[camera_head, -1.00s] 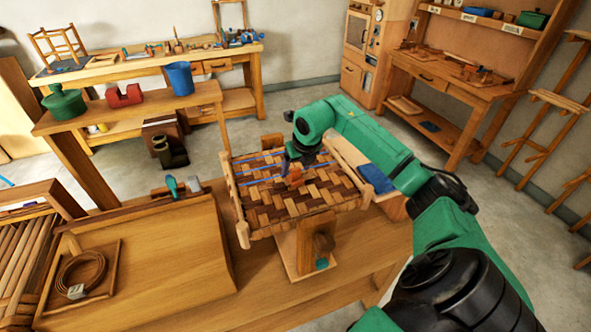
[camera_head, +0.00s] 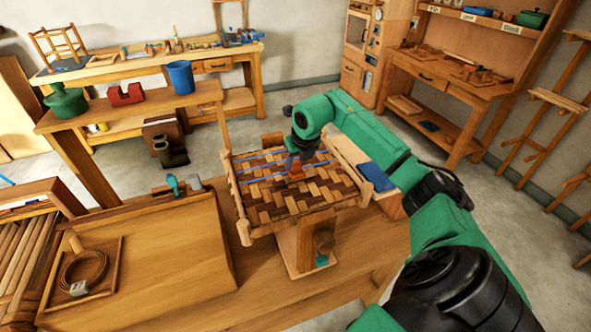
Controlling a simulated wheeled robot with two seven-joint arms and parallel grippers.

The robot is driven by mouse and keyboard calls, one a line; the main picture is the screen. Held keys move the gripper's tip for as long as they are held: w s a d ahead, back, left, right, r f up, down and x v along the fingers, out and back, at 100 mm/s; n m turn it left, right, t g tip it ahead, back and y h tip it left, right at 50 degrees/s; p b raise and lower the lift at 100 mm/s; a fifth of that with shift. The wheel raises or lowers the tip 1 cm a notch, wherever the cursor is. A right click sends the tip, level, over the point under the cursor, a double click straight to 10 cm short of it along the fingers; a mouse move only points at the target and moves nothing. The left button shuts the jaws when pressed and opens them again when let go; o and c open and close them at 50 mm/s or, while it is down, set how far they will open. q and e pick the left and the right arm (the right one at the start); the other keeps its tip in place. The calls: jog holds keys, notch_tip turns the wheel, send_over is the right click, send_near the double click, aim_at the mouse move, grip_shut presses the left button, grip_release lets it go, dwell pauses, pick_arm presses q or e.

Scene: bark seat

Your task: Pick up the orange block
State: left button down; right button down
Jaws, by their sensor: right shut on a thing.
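The orange block (camera_head: 296,173) is small and shows over the woven bark seat (camera_head: 278,205), near its middle. My right gripper (camera_head: 296,165) comes down from above and is shut on the orange block. Its fingers are small and dark here, and they hide the block's upper part. I cannot tell how far the block is above the weave. My left gripper is out of view.
The seat frame rests on a wooden stand (camera_head: 300,240) on the workbench (camera_head: 240,285). A slanted board (camera_head: 175,245) and a coil of cord (camera_head: 84,270) lie to the left. A blue item (camera_head: 376,176) is right of the seat. The bench front is clear.

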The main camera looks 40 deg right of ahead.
notch_tip(320, 180, up, 6)
jog(key=shift+w+f+b, duration=0.1)
jog(key=shift+b, duration=0.6)
notch_tip(320, 180, up, 12)
jog(key=m+p, duration=0.1)
jog(key=p, duration=0.2)
send_over(295, 161)
notch_tip(295, 161, down, 11)
jog(key=shift+a+r, duration=0.15)
notch_tip(295, 161, down, 7)
jog(key=b, duration=0.6)
jog(key=shift+f+b, duration=0.5)
jog(key=shift+f, duration=0.2)
jog(key=shift+f, duration=0.35)
